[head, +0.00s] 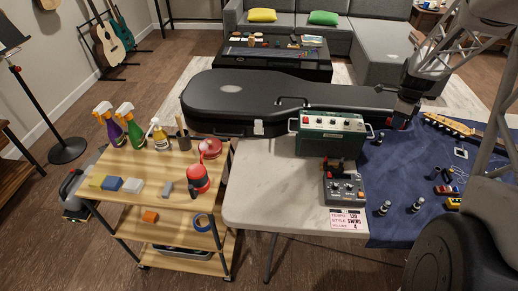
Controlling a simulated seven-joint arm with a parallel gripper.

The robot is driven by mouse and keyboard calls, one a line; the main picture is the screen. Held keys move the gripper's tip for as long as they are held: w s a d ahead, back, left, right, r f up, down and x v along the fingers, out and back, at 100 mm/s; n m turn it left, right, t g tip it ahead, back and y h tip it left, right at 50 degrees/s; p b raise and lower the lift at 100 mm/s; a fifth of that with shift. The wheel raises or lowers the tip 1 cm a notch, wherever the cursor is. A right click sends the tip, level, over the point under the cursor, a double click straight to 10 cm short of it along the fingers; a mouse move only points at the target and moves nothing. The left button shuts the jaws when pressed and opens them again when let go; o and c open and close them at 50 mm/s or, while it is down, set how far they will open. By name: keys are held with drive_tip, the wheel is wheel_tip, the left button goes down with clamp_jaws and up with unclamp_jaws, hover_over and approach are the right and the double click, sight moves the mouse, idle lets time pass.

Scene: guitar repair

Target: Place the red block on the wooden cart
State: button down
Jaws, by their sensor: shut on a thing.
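My gripper (403,112) is at the upper right, above the far part of the blue cloth, just right of the green amplifier box. It is shut on a small red block (398,124), which shows only in part below the fingers. Whether the block touches the cloth is hard to tell. The wooden cart (150,166) stands at the left, well away from my gripper. Its top holds spray bottles at the back, small yellow, blue, white and grey blocks toward the front, and a red container (198,178) at the right.
The white table (262,195) lies between the cart and my gripper. A black guitar case (270,95), the green amplifier (328,132) and a grey pedal box (344,188) stand on it. The blue cloth (400,170) holds several small items and a guitar neck.

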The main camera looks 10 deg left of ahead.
drive_tip(key=w+a+n, duration=0.1)
drive_tip(key=a, duration=0.6)
drive_tip(key=w+a+n, duration=0.1)
drive_tip(key=w+a, duration=0.1)
drive_tip(key=a, duration=0.5)
drive_tip(key=w+a, duration=0.1)
drive_tip(key=a, duration=0.6)
drive_tip(key=shift+w+r+n, duration=0.2)
drive_tip(key=shift+r+n, duration=0.05)
drive_tip(key=shift+n, duration=0.15)
drive_tip(key=s+a+f+n, duration=0.2)
drive_tip(key=s+a+n, duration=0.3)
drive_tip(key=a, duration=0.9)
drive_tip(key=s+a+f+n, duration=0.2)
drive_tip(key=s+a, duration=0.4)
drive_tip(key=a, duration=0.9)
drive_tip(key=s+a+f+n, duration=0.2)
drive_tip(key=s+a+n, duration=0.3)
drive_tip(key=a, duration=0.9)
drive_tip(key=s+a+f+n, duration=0.2)
drive_tip(key=s+a+n, duration=0.1)
drive_tip(key=s+a, duration=0.9)
drive_tip(key=s+d+f+n, duration=0.3)
drive_tip(key=s+d+n, duration=0.2)
drive_tip(key=s, duration=0.5)
drive_tip(key=shift+s+d+f, duration=0.15)
drive_tip(key=shift+s+f, duration=0.2)
drive_tip(key=shift+f, duration=0.05)
